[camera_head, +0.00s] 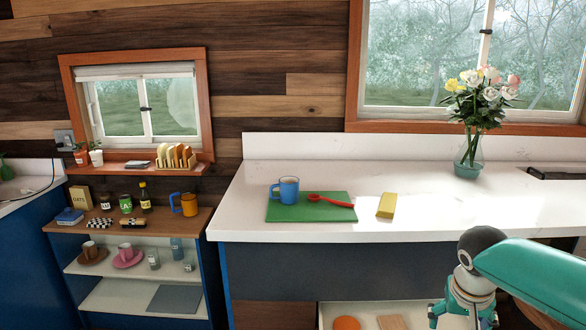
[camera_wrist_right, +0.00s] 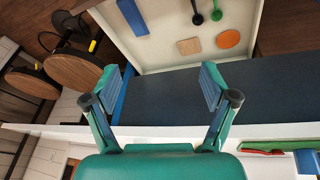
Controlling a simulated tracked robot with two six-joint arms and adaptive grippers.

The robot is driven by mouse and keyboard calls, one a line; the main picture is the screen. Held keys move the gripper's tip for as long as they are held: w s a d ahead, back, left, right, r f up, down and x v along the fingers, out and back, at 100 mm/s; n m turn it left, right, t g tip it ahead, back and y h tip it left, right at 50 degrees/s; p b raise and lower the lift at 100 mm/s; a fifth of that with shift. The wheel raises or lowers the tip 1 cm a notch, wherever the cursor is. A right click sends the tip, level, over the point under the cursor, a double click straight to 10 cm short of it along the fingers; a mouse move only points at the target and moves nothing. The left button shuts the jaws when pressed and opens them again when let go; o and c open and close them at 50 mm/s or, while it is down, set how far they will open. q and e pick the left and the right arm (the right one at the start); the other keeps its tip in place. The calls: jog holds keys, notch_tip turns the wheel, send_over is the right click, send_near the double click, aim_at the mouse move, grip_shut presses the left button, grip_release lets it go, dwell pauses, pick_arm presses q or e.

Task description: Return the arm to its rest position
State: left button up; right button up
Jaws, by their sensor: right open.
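My right arm (camera_head: 530,275) comes in from the right in the head view, with its gripper (camera_head: 464,318) low at the bottom edge, in front of the counter. In the right wrist view the gripper (camera_wrist_right: 161,82) is open, its two teal fingers wide apart. Nothing is between the fingers; the dark counter front shows behind the gap. My left gripper is not in view.
An open drawer (camera_head: 365,309) holds an orange disc (camera_head: 346,323), a wooden square (camera_head: 391,322) and, in the wrist view, a blue block (camera_wrist_right: 132,17). The counter (camera_head: 320,228) carries a green board (camera_head: 290,211), blue mug (camera_head: 286,190), red spoon (camera_head: 330,200), yellow block (camera_head: 386,205) and flower vase (camera_head: 468,160).

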jog(key=s+a+f+n+g+y, duration=0.1)
jog(key=a+f, duration=0.2)
jog(key=f, duration=0.4)
jog(key=s+a+f+g, duration=0.1)
jog(key=a+f+g, duration=0.1)
jog(key=f, duration=0.5)
jog(key=s+a+f+n+y, duration=0.1)
jog(key=s+a+f+y, duration=0.1)
jog(key=s+a+f, duration=0.6)
jog(key=s+a+f+n+y, duration=0.1)
jog(key=s+a+f+y, duration=0.2)
jog(key=s+a+f, duration=0.5)
jog(key=shift+s+a+f+t+y, duration=0.3)
jog(key=shift+a+f, duration=1)
jog(key=shift+f, duration=2.55)
jog(key=shift+w, duration=0.15)
